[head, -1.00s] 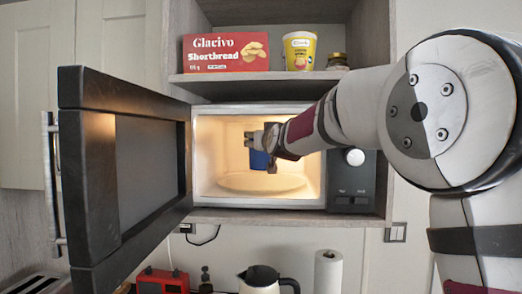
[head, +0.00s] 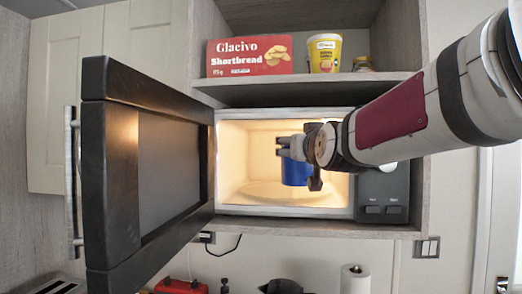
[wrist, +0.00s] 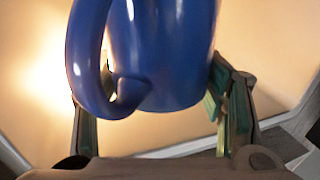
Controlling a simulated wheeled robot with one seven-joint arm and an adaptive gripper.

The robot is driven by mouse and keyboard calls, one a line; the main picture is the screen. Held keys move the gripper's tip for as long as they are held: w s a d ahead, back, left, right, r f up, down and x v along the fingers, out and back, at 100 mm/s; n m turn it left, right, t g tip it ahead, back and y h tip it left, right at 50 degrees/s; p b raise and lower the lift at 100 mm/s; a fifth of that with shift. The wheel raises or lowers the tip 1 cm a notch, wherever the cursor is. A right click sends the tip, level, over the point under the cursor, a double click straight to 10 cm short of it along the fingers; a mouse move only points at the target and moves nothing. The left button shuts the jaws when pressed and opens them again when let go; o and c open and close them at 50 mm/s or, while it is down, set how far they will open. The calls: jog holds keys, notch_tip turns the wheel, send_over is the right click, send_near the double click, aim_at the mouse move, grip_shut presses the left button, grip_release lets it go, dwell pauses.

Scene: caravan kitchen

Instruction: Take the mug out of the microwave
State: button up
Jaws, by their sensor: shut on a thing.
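The blue mug (head: 296,173) is in my gripper (head: 291,150), in front of the lit cavity of the microwave (head: 235,212) in the head view. In the wrist view the mug (wrist: 172,60) fills the upper middle, its handle (wrist: 88,60) towards the left. The gripper fingers (wrist: 160,105) stand on either side of the mug and are shut on it. The mug appears raised above the glass turntable (head: 285,193). My wrist hides part of the mug in the head view. The microwave door (head: 150,170) stands wide open to the left.
A shelf (head: 300,84) above the microwave holds a red shortbread box (head: 249,57), a yellow tub (head: 324,54) and a small jar (head: 362,64). A kettle (head: 282,287), a paper roll (head: 355,280) and a red appliance (head: 181,287) stand below. The open door bounds the left side.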

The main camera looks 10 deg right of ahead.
jog(key=shift+s+a+r+b, duration=0.1)
jog(key=shift+s+b, duration=0.25)
jog(key=shift+s, duration=2.1)
jog(key=shift+s, duration=0.1)
